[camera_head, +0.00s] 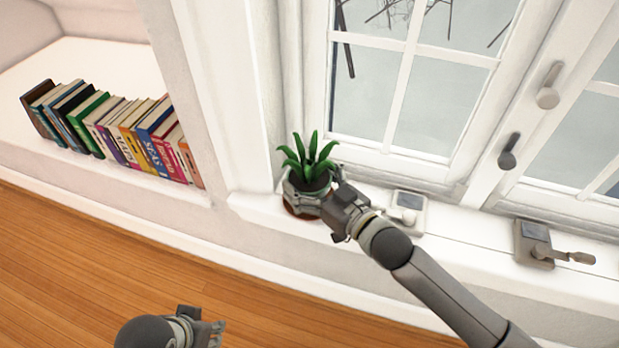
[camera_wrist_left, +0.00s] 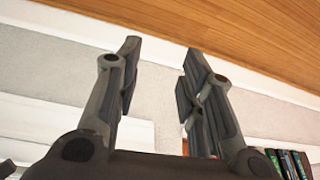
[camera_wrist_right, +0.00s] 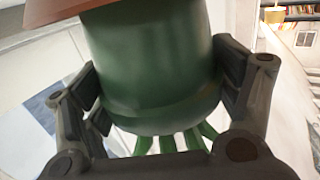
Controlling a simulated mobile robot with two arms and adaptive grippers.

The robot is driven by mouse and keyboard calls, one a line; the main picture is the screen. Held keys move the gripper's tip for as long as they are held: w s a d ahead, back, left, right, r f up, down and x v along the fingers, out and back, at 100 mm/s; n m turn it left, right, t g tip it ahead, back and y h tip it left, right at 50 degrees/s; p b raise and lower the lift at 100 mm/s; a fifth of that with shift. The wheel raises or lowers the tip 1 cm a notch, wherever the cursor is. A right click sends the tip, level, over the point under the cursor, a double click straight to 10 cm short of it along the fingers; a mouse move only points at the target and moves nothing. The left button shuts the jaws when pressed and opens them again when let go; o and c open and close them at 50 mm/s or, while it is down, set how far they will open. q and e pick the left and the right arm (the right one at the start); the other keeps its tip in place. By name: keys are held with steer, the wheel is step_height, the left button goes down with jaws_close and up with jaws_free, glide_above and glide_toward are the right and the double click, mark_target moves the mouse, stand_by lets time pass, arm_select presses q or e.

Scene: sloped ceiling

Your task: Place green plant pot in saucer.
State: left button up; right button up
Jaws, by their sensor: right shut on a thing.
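The green plant pot (camera_wrist_right: 155,75), holding a spiky green plant (camera_head: 309,160), is upright on the window sill's left end in the head view. My right gripper (camera_head: 314,198) is shut around its sides and hides most of it. In the right wrist view, which is upside down, a finger is on each side of the pot. The brown saucer (camera_head: 300,214) shows below the pot, and its rim (camera_wrist_right: 62,10) also shows in the right wrist view. I cannot tell whether the pot's base touches it. My left gripper (camera_wrist_left: 162,55) is open and empty, low over the floor.
A row of books (camera_head: 120,130) stands on the shelf at left. The window frame (camera_head: 390,158) rises behind the plant. Wooden floor (camera_head: 90,270) lies below.

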steer(key=o, duration=1.4)
steer(key=shift+r, duration=0.15)
arm_select(q)
steer(key=p+x, duration=0.1)
steer(key=x, duration=0.4)
steer(key=shift+d+f+p, duration=0.1)
steer(key=shift+f+p, duration=0.15)
steer(key=shift+p, duration=0.1)
arm_select(e)
steer(key=v, duration=1.2)
arm_select(q)
steer(key=shift+s+d, duration=0.1)
steer(key=shift+s, duration=0.05)
